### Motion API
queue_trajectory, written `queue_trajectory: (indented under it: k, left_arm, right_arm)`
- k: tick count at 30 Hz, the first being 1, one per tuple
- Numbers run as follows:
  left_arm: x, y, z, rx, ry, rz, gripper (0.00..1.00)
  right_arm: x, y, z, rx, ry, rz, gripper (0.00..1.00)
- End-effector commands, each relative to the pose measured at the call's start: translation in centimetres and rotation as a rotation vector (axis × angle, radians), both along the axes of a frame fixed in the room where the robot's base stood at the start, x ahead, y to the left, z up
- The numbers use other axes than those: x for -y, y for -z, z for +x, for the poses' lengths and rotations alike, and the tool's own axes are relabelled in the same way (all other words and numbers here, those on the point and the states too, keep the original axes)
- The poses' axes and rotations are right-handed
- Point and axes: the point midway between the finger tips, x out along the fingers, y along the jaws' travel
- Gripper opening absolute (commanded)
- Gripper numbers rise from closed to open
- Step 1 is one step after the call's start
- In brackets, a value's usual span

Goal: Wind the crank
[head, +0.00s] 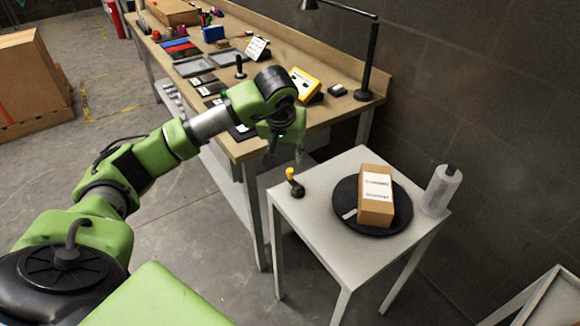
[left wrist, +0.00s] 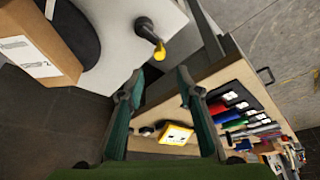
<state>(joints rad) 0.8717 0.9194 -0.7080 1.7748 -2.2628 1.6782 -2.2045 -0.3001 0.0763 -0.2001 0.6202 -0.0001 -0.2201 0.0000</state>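The crank (head: 293,184) is a small dark handle with a yellow knob, at the left corner of a small light-grey table (head: 320,222). It also shows in the left wrist view (left wrist: 146,31), near the top middle, with its yellow knob toward the gripper. My left gripper (head: 286,153) is above and slightly left of the crank in the head view. In the left wrist view (left wrist: 160,76) its two fingers are apart with nothing between them, and the knob lies just beyond the fingertips. A black turntable (head: 401,211) carries a cardboard box (head: 375,208). My right gripper is not in view.
A white bottle (head: 440,190) stands at the grey table's right corner. A long workbench (head: 262,147) behind holds a yellow device (head: 305,84), trays, and a black lamp (head: 368,60). A dark wall rises behind. Floor is open to the left.

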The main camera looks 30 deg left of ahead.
Motion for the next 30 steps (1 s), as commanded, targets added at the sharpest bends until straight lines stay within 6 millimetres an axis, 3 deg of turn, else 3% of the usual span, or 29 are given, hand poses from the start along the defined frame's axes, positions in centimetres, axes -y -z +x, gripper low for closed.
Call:
queue_trajectory:
  k: [6,12,18,26,30]
  left_arm:
    - [-0.6,4.4,1.6,-0.005,-0.002,-0.004,0.32]
    - [-1.0,7.3,2.7,-0.001,-0.001,-0.004,0.32]
    - [-1.3,8.5,3.2,0.000,-0.001,-0.003,0.32]
    - [-1.3,8.6,3.2,0.000,0.000,-0.002,0.32]
    - [-1.3,8.5,3.2,0.000,0.000,-0.002,0.00]
  right_arm:
    - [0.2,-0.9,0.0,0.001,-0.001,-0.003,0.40]
    - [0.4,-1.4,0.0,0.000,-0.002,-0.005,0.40]
    - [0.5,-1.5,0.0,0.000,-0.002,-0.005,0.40]
    - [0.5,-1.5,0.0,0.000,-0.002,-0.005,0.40]
    - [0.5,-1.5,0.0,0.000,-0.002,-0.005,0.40]
